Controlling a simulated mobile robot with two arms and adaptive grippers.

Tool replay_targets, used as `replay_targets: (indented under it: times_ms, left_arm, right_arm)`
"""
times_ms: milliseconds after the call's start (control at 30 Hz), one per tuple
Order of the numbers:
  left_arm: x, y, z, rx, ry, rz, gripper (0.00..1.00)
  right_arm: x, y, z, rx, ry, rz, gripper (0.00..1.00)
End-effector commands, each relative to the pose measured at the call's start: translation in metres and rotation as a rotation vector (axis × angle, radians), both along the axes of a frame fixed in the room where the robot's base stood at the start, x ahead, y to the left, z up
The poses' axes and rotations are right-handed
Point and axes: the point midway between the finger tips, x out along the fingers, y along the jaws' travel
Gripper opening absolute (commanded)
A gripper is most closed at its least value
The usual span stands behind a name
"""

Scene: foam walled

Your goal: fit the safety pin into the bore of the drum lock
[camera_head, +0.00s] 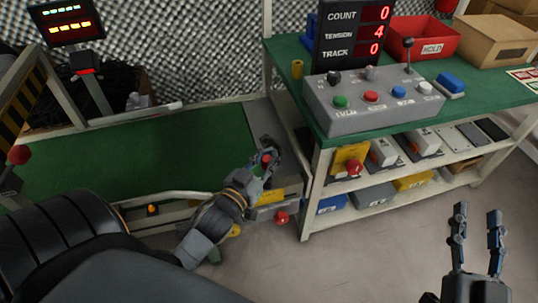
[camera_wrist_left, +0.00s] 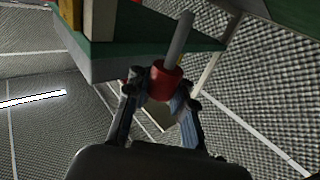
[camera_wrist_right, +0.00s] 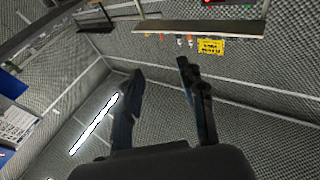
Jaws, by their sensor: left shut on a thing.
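The safety pin has a red head and a grey shaft. My left gripper (camera_wrist_left: 160,95) is shut on the red head of the safety pin (camera_wrist_left: 166,80), and the shaft points up and away in the left wrist view. In the head view my left gripper (camera_head: 264,168) is at the right end of the green belt, with a bit of the red head (camera_head: 266,158) between its fingers. The shaft is hidden there. A dark grey fitting lies just beyond the fingers; I cannot tell whether it is the drum lock. My right gripper (camera_head: 477,235) is open and empty over bare floor.
A green-topped workbench (camera_head: 478,92) stands right of my left gripper, with a grey button box (camera_head: 372,103), a display and a red bin (camera_head: 424,38). Its lower shelf holds several boxes. The green belt (camera_head: 120,158) is clear. Open floor lies in front.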

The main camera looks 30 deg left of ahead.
Motion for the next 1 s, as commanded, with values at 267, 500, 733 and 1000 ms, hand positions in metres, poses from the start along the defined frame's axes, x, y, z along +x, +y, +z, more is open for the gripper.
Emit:
replay_targets:
  times_ms: [267,500,733,1000]
  left_arm:
    - [0.0,0.0,0.001,0.0,-0.001,0.0,0.0]
    - [0.0,0.0,0.0,0.0,-0.001,0.0,0.0]
    - [0.0,0.0,0.0,0.0,-0.001,0.0,0.0]
    - [0.0,0.0,0.0,0.0,-0.001,0.0,0.0]
  right_arm:
    - [0.001,-0.001,-0.008,-0.011,0.047,-0.002,0.4]
    - [0.002,-0.001,-0.012,-0.018,0.07,-0.004,0.4]
    - [0.002,-0.001,-0.012,-0.018,0.068,-0.004,0.4]
    - [0.002,-0.001,-0.011,-0.019,0.065,-0.004,0.4]
